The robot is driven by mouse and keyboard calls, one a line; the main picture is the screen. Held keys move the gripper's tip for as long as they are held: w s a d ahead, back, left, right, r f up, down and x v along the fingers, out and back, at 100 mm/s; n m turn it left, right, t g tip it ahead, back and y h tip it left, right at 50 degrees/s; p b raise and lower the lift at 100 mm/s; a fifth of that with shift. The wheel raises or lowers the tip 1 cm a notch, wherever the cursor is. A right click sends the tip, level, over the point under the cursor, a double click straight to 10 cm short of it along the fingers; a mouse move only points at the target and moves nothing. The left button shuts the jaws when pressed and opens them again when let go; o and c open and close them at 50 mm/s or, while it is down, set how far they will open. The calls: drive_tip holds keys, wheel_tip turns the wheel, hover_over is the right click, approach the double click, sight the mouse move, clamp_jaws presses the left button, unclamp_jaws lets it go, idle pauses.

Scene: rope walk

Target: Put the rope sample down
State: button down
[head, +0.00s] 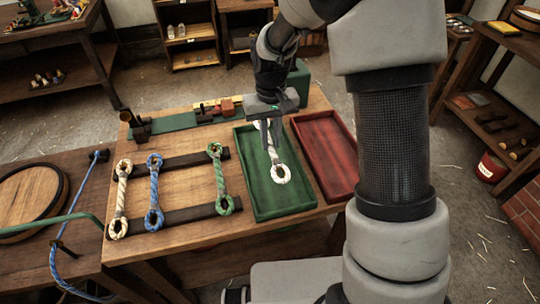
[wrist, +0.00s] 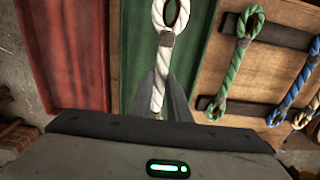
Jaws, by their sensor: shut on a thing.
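A white rope sample (head: 279,172) with a looped end hangs from my gripper (head: 270,118), over the green tray (head: 252,195). In the wrist view the same white rope (wrist: 159,75) runs between the fingers of my gripper (wrist: 160,108), its eye loop towards the top edge. My gripper is shut on the rope near its upper end. The red tray (head: 349,182) lies just right of the green tray and shows empty. I cannot tell whether the rope's lower loop touches the green tray's floor.
A dark rack (head: 180,160) left of the trays bears a cream rope (head: 121,198), a blue rope (head: 154,192) and a green rope (head: 219,180). A dark green block strip (head: 180,122) stands along the table's back. A round wooden board (head: 30,198) lies on the left bench.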

wheel_tip(320, 180, down, 8)
drive_tip(key=shift+r+b, duration=0.25)
drive_tip(key=shift+b, duration=0.1)
drive_tip(key=shift+f, duration=0.2)
drive_tip(key=c, duration=1.7)
unclamp_jaws()
drive_tip(key=shift+o, duration=0.2)
drive_tip(key=shift+r, duration=0.1)
